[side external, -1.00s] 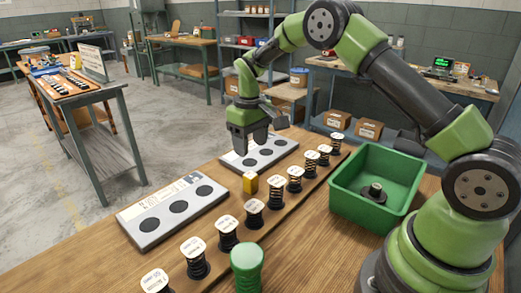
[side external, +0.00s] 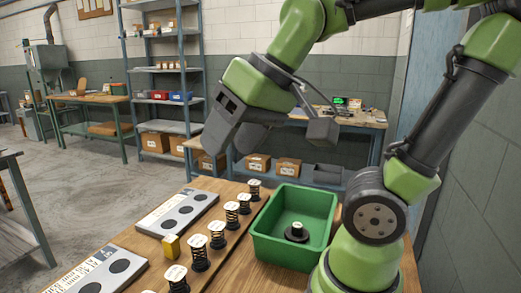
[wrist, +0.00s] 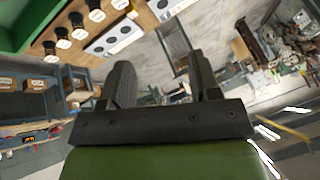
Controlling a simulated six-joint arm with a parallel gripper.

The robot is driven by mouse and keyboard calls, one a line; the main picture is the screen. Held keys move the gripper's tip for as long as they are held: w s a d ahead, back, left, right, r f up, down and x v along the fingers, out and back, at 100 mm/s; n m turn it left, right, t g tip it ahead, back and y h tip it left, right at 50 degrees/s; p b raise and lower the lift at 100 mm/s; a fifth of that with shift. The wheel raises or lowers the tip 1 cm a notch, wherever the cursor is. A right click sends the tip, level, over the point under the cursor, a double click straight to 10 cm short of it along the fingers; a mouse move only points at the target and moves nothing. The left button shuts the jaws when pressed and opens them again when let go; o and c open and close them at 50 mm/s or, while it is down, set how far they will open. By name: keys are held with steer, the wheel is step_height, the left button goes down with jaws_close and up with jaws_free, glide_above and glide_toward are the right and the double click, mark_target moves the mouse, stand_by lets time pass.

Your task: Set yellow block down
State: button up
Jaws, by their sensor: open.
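The yellow block (side external: 171,246) stands upright on the wooden bench in the side view. It is near the front end of the far grey plate with dark round spots (side external: 178,214), on the side of the spring row. My gripper (side external: 230,145) is raised well above the bench, tilted, and apart from the block. In the wrist view its two fingers (wrist: 158,68) are spread with nothing between them. The wrist view looks across the room, with the bench and spools at its top left; I cannot make out the block clearly there.
A row of springs with white tops (side external: 217,234) runs along the bench beside the block. A green bin (side external: 262,248) holding a dark round part (side external: 297,231) stands right of the row. A second grey plate (side external: 92,277) lies at the front left. The air around my gripper is clear.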

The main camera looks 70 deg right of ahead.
steer(key=shift+m+t, duration=0.3)
steer(key=shift+t, duration=0.2)
steer(key=s, duration=0.2)
steer(key=s+f, duration=0.1)
steer(key=s, duration=0.1)
steer(key=shift+a, duration=0.3)
stand_by(0.4)
